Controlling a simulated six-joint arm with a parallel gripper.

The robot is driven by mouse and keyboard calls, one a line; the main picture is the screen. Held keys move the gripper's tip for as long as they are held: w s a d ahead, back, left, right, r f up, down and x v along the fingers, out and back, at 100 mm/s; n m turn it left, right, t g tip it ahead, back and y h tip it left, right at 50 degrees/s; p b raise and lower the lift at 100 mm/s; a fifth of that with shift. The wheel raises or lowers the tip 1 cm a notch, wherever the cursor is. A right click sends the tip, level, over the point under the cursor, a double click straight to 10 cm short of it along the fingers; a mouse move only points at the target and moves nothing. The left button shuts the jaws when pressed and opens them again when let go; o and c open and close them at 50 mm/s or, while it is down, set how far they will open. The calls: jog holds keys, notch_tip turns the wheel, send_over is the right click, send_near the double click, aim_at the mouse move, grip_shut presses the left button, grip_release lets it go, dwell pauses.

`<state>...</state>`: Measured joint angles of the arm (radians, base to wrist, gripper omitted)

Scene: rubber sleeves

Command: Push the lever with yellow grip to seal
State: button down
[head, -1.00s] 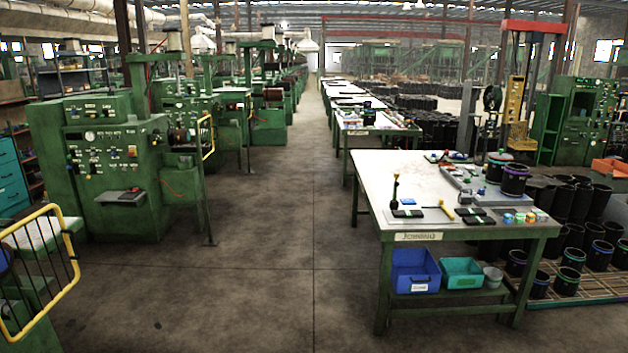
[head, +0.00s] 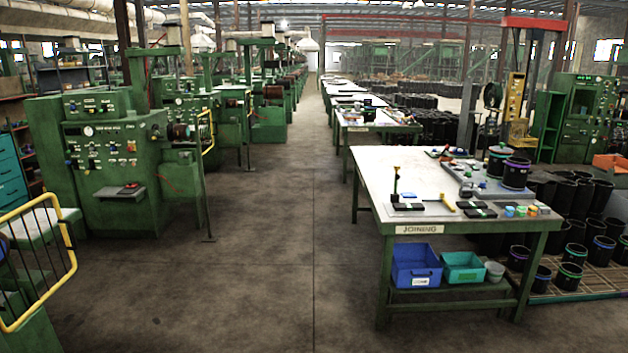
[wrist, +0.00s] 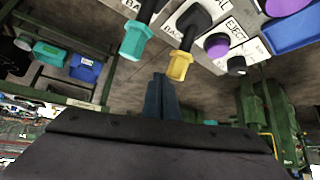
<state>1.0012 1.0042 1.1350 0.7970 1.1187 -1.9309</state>
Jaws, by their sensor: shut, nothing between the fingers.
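The lever with the yellow grip (wrist: 180,66) hangs into the top middle of the wrist view. Its dark shaft runs up to a pale panel with a label partly hidden, ending in "AL". My gripper (wrist: 160,77) is shut and empty, its dark fingers pointing up the picture just below and left of the yellow grip. A narrow gap shows between them in the picture; I cannot tell the depth or whether they touch. The head view shows neither my gripper nor this lever clearly enough to identify.
A teal-grip lever (wrist: 132,41) stands close left of the yellow one. The head view shows a joining table (head: 375,190) and a clear aisle.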

jog(key=shift+s+f, duration=0.15)
jog(key=shift+f, duration=0.05)
dwell(0.5)
jog(key=shift+s+b, duration=0.6)
jog(key=shift+s+a+f, duration=0.1)
jog(key=shift+s+f, duration=0.05)
jog(key=shift+f, duration=0.1)
dwell(0.4)
jog(key=shift+w+b, duration=0.45)
jog(key=shift+w, duration=0.15)
